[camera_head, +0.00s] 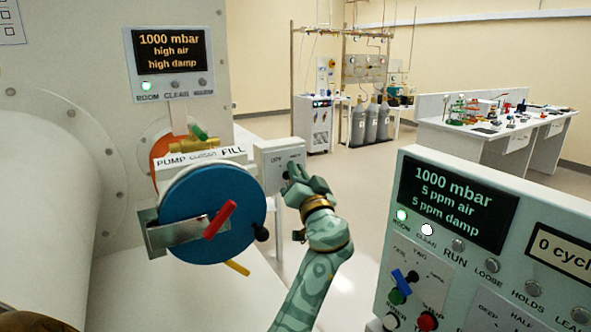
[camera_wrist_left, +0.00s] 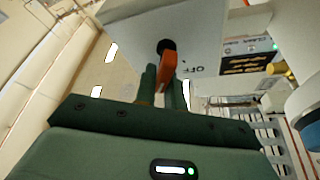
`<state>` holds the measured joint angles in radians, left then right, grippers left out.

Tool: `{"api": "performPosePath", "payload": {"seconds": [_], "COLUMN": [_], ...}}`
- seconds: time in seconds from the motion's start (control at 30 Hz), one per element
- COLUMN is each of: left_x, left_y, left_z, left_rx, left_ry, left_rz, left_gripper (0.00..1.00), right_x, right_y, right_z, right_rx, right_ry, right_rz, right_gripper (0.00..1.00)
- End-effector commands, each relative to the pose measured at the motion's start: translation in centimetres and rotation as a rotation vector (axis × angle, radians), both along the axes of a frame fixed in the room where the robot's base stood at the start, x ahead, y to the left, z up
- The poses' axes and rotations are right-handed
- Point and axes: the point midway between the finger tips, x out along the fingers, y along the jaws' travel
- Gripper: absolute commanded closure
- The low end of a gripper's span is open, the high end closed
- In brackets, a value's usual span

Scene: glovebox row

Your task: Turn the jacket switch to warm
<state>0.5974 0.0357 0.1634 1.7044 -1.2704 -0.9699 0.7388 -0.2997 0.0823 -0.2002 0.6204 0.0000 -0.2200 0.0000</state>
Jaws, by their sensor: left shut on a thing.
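The jacket switch is on a pale box (camera_head: 268,158) beyond the blue round door, in the middle of the head view. Its small lettering is partly covered by my gripper. In the left wrist view the box (camera_wrist_left: 190,28) fills the top, with an OFF mark to the right of the knob. The switch's orange-red lever (camera_wrist_left: 168,64) sticks out from a black hub. My left gripper (camera_head: 291,177) is at the box face, its green fingers (camera_wrist_left: 164,86) shut on the lever. Which mark the lever points at I cannot tell. My right gripper is out of view.
The blue door (camera_head: 205,240) with a red handle (camera_head: 220,220) stands left of my left arm. A control panel (camera_head: 455,225) with a screen and knobs fills the lower right. Open floor and lab benches (camera_head: 500,140) lie behind.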

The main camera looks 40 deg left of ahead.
Motion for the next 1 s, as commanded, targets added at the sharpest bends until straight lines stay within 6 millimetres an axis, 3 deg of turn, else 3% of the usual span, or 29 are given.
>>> {"api": "performPosePath", "payload": {"seconds": [0.5, 0.53, 0.6, 1.0], "left_x": [0.09, 0.09, 0.08, 0.11], "left_y": [-0.06, -0.07, -0.06, 0.24], "left_z": [-0.14, -0.14, -0.13, -0.48], "left_rx": [0.006, 0.006, 0.006, 0.007], "left_ry": [0.025, 0.025, 0.024, 0.022], "left_rz": [-0.001, -0.001, -0.002, -0.002], "left_gripper": [1.0, 0.81, 0.67, 0.67], "right_x": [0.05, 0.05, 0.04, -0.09], "right_y": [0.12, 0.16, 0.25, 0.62], "right_z": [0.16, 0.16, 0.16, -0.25], "right_rx": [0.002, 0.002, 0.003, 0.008], "right_ry": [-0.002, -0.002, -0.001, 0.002], "right_rz": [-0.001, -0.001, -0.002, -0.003], "right_gripper": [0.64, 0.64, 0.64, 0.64]}}
